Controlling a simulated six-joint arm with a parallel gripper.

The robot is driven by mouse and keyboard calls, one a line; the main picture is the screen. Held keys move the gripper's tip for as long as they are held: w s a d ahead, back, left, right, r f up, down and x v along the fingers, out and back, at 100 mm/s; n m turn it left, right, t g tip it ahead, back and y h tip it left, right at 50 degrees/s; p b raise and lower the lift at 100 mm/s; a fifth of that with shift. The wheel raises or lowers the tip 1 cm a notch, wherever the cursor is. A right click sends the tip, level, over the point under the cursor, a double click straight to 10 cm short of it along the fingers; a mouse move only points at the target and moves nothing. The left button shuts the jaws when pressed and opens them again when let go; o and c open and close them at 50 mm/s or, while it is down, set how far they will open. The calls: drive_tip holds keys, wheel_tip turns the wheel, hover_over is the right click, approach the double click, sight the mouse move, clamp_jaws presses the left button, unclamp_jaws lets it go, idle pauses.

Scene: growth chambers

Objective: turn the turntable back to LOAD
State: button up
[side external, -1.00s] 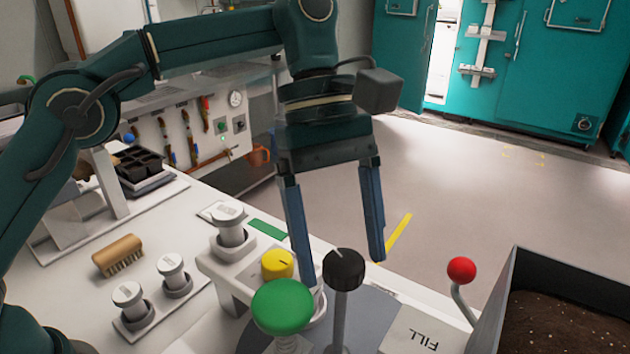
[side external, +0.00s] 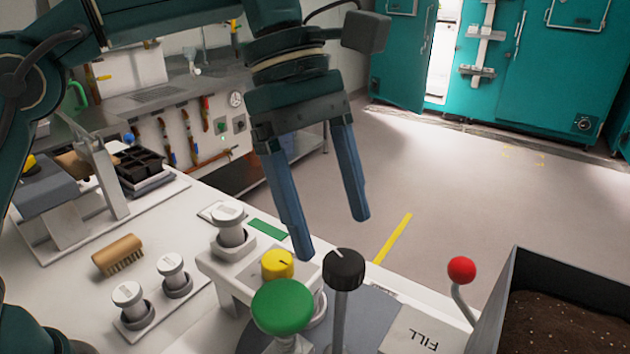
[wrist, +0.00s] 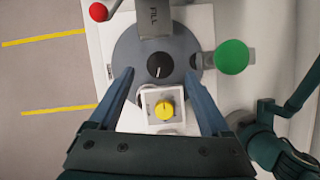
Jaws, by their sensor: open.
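The turntable shows as a grey disc (wrist: 128,48) in the wrist view. It also shows in the side view (side external: 372,322), partly hidden behind controls. A black knob (side external: 344,268) with a white pointer line stands over it on a post; it also shows in the wrist view (wrist: 160,66). A block marked FILL (side external: 418,338) sits at the disc's edge, also in the wrist view (wrist: 154,20). I see no LOAD marking. My gripper (side external: 331,236) is open and empty above the controls. In the wrist view its fingertips (wrist: 160,71) lie either side of the black knob.
A yellow dial (side external: 278,264) on a white box and a green mushroom button (side external: 282,307) stand close by. A red-balled lever (side external: 461,270) and a soil bin (side external: 508,282) are at right. A brush (side external: 118,254) and white-capped cylinders (side external: 171,268) lie left.

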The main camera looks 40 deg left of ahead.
drive_tip(key=s+a+r+m+t+y, duration=0.15)
drive_tip(key=s+a+r+t, duration=0.35)
drive_tip(key=a, duration=0.5)
drive_tip(key=s+a+f+m+y, duration=0.1)
drive_tip(key=s+a+f+m, duration=0.2)
drive_tip(key=m, duration=0.4)
drive_tip(key=s+a+f+m+t+y, duration=0.1)
drive_tip(key=s+a+f+m+y, duration=0.1)
drive_tip(key=a+f+m, duration=0.3)
wheel_tip(320, 180, down, 3)
drive_tip(key=shift+s+a+f+m, duration=0.2)
drive_tip(key=shift+s+a+m, duration=0.2)
drive_tip(key=shift+s+m, duration=0.65)
drive_tip(key=shift+w, duration=0.25)
